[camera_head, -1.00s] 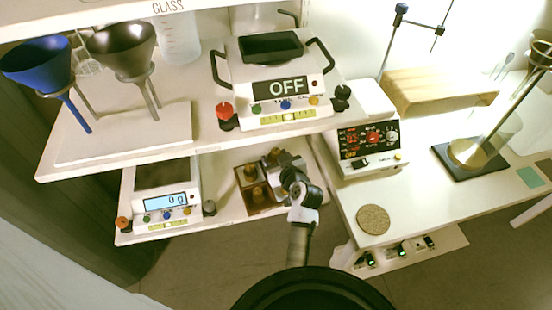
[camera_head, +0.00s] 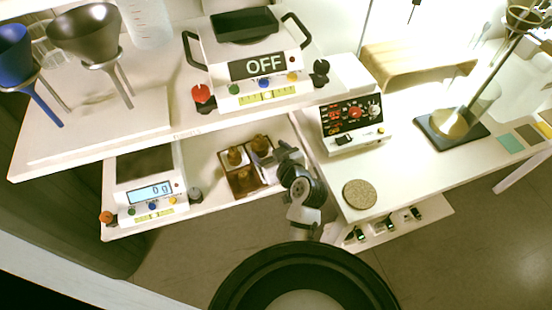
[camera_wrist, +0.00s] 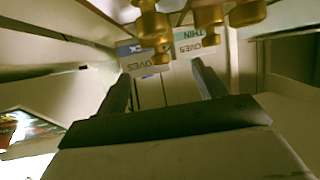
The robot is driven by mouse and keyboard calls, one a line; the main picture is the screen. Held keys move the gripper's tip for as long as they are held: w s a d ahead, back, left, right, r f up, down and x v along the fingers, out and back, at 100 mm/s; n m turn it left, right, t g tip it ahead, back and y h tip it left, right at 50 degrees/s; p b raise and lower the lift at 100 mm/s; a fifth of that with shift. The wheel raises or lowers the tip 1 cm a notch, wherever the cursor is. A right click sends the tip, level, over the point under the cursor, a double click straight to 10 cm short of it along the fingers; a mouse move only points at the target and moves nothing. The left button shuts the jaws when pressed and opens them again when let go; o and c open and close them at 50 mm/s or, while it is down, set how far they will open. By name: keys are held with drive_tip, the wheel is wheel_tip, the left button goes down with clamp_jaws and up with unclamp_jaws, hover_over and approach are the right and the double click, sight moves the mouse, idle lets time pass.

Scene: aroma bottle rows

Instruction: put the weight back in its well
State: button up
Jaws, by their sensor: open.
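The wooden weight block (camera_head: 228,172) sits on the lower shelf, right of the lower scale. Brass weights stand at it: one at the back left (camera_head: 236,156), one at the back right (camera_head: 262,145) and a larger one in front (camera_head: 243,181). I cannot tell which are seated in wells. My gripper (camera_head: 262,158) is at the block's right side, partly hiding it. In the wrist view my gripper (camera_wrist: 160,78) is open, with nothing seen between its fingers. Brass weights (camera_wrist: 208,18) show at the top edge, beyond the fingertips and cut off by the frame.
The lower scale (camera_head: 150,192) reads 0 g. The upper shelf (camera_head: 110,140) overhangs at the back with a scale marked OFF (camera_head: 258,68) and funnels. A hotplate (camera_head: 348,118) and a cork disc (camera_head: 360,194) are on the right-hand table. Glove boxes (camera_wrist: 190,42) show in the wrist view.

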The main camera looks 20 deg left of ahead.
drive_tip(key=shift+v, duration=2.1)
drive_tip(key=shift+r, duration=0.1)
